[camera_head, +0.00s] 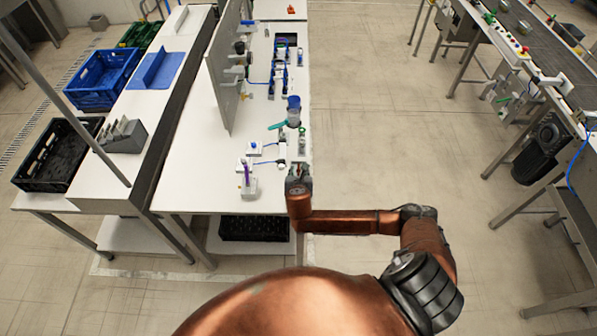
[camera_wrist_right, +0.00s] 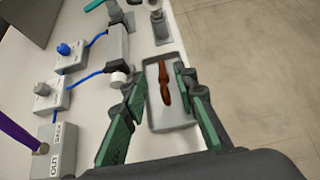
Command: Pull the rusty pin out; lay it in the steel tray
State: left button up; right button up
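The rusty pin (camera_wrist_right: 165,87) is a brown, tapered piece. In the right wrist view it lies lengthwise in a small grey rectangular tray (camera_wrist_right: 170,121), which looks like the steel tray. My right gripper (camera_wrist_right: 162,83) is open, with its green-padded fingers apart on either side of the tray and pin. Neither finger appears to touch the pin. In the head view my right gripper (camera_head: 298,178) is over the near right end of the white bench, and it hides the pin there. My left gripper is not in view.
On the white bench (camera_head: 190,150), small boxes with blue cables (camera_wrist_right: 72,55) stand left of the tray. A box with a purple upright piece (camera_wrist_right: 58,150) is at the near left. A tall grey panel (camera_head: 222,75) stands farther back. Open floor lies right of the bench.

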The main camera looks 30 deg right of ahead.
jog(key=shift+s+a, duration=0.1)
jog(key=v, duration=1.1)
jog(key=shift+s+r, duration=0.25)
jog(key=shift+r, duration=0.05)
jog(key=shift+a, duration=0.15)
